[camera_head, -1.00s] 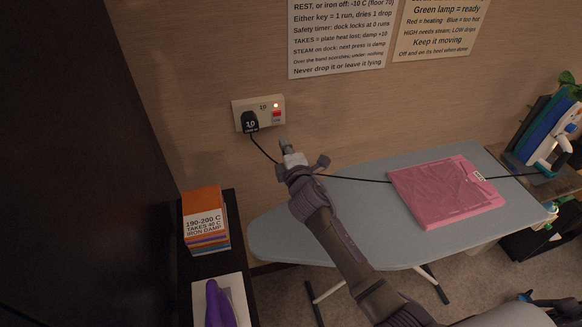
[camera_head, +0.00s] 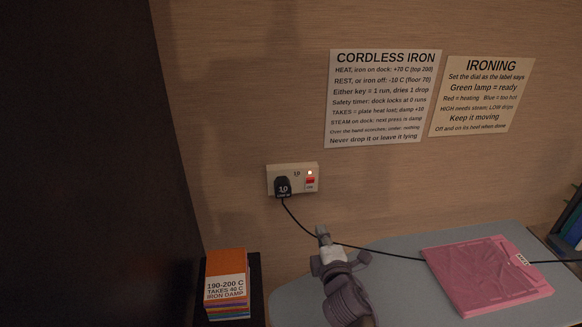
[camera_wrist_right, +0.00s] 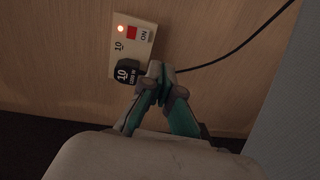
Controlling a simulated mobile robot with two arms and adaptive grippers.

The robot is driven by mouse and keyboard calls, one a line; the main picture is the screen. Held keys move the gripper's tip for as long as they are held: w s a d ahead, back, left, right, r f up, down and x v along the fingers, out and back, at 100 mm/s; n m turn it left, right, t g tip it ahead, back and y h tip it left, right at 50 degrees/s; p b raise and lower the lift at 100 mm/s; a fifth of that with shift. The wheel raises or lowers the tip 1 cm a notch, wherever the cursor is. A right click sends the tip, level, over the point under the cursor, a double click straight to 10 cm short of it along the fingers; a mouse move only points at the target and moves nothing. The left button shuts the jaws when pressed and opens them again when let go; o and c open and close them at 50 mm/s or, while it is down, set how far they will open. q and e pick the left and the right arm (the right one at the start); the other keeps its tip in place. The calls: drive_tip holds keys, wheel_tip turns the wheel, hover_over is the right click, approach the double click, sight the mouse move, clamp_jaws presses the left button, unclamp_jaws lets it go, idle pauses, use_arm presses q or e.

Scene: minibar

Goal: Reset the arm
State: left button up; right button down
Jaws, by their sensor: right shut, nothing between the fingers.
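My right gripper (camera_head: 322,232) is shut and empty in the head view, in front of the wall and just below and right of the wall socket (camera_head: 268,178). In the right wrist view its fingertips (camera_wrist_right: 156,70) meet, overlapping the edge of the black plug in the picture. The black plug (camera_head: 283,187) sits in the socket, with a black cable running off to the right behind my gripper. The socket's red switch (camera_head: 310,181) reads ON in the wrist view, with a lit lamp beside it. My left gripper is in neither view.
A blue-grey ironing board (camera_head: 395,270) stands at lower right with a folded pink cloth (camera_head: 480,275) on it. Two printed notices hang on the wall. A dark panel (camera_head: 90,160) fills the left side.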

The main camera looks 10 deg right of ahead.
drive_tip(key=s+d+f+m+g, duration=0.1)
drive_tip(key=s+f+m+g, duration=0.1)
drive_tip(key=s+m, duration=0.1)
drive_tip(key=s+d+f+m+g+h, duration=0.1)
drive_tip(key=s+d+f+m, duration=0.1)
drive_tip(key=s, duration=0.3)
drive_tip(key=s+d+f+m+g+h, duration=0.1)
drive_tip(key=s+d+f+m+g, duration=0.1)
drive_tip(key=s+f+m, duration=0.1)
drive_tip(key=shift+s+f+m+g, duration=0.3)
drive_tip(key=shift+s+f, duration=0.3)
drive_tip(key=shift+s, duration=0.1)
drive_tip(key=s+f+m+g+y, duration=0.25)
drive_tip(key=s+m+g, duration=0.5)
drive_tip(key=s, duration=1.55)
wheel_tip(320, 180, down, 30)
drive_tip(key=s+g+b, duration=0.2)
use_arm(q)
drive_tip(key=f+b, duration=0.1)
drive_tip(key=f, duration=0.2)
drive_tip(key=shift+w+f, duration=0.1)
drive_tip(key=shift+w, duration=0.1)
use_arm(e)
drive_tip(key=s+d+f, duration=0.2)
drive_tip(key=s+f, duration=1.4)
drive_tip(key=shift+d+g, duration=0.35)
drive_tip(key=shift+g, duration=0.1)
drive_tip(key=shift+f+n+h, duration=0.1)
drive_tip(key=shift+n+h, duration=0.15)
